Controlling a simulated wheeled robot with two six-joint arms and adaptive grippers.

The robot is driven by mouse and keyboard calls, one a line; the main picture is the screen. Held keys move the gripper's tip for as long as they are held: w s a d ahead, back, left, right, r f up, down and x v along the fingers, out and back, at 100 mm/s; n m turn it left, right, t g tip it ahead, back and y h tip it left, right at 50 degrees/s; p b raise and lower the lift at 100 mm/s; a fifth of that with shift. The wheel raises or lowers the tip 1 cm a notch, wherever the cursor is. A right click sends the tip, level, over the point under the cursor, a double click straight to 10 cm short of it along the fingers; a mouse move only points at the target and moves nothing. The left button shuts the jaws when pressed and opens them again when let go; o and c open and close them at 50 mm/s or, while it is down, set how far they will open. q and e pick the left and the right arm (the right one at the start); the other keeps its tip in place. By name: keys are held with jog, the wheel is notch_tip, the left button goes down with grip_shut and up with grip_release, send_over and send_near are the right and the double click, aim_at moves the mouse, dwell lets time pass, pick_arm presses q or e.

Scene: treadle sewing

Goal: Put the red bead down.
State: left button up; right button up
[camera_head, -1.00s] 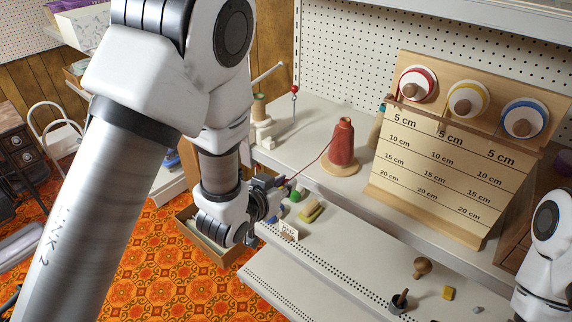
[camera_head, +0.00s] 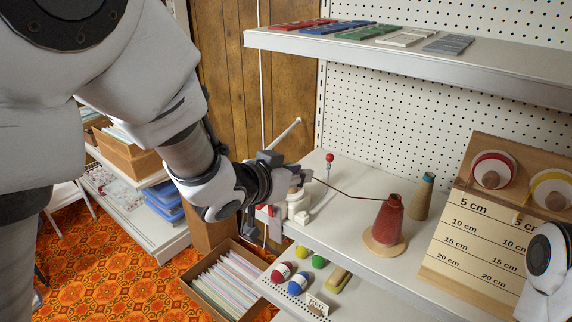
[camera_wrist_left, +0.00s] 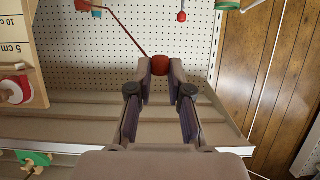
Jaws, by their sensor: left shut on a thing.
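The red bead (camera_wrist_left: 160,64) is between the fingertips of my left gripper (camera_wrist_left: 160,78) in the left wrist view. In the head view my left gripper (camera_head: 300,176) is above the shelf by the white stand, and the bead cannot be made out there. A dark red thread (camera_head: 345,188) runs from the gripper to the red spool (camera_head: 389,222) on a round wooden base. A pin with a red ball top (camera_head: 329,158) stands just behind the gripper. My right gripper is out of view.
A white stand (camera_head: 298,205) is close under my left gripper. A teal-and-tan cone (camera_head: 423,197) stands behind the red spool. The length board (camera_head: 470,250) is at the right. Coloured balls (camera_head: 298,284) lie on the lower shelf. An upper shelf (camera_head: 400,62) overhangs the back.

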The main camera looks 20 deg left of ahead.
pick_arm(q)
jog(key=w+a+f+p, duration=0.1)
jog(key=w+a+p, duration=0.1)
jog(key=w, duration=0.2)
jog(key=w+a+f+p, duration=0.2)
jog(key=w, duration=0.3)
jog(key=w+a+f+p, duration=0.2)
jog(key=w, duration=0.3)
jog(key=shift+w+a, duration=0.15)
jog(key=shift+a, duration=0.15)
jog(key=shift+w+a+f, duration=0.15)
jog(key=shift+f, duration=0.05)
jog(key=shift+s+f, duration=0.2)
jog(key=shift+w+f+b, duration=0.15)
jog(key=shift+f+b, duration=0.15)
jog(key=shift+f, duration=0.05)
jog(key=o, duration=0.7)
jog(key=shift+r, duration=0.1)
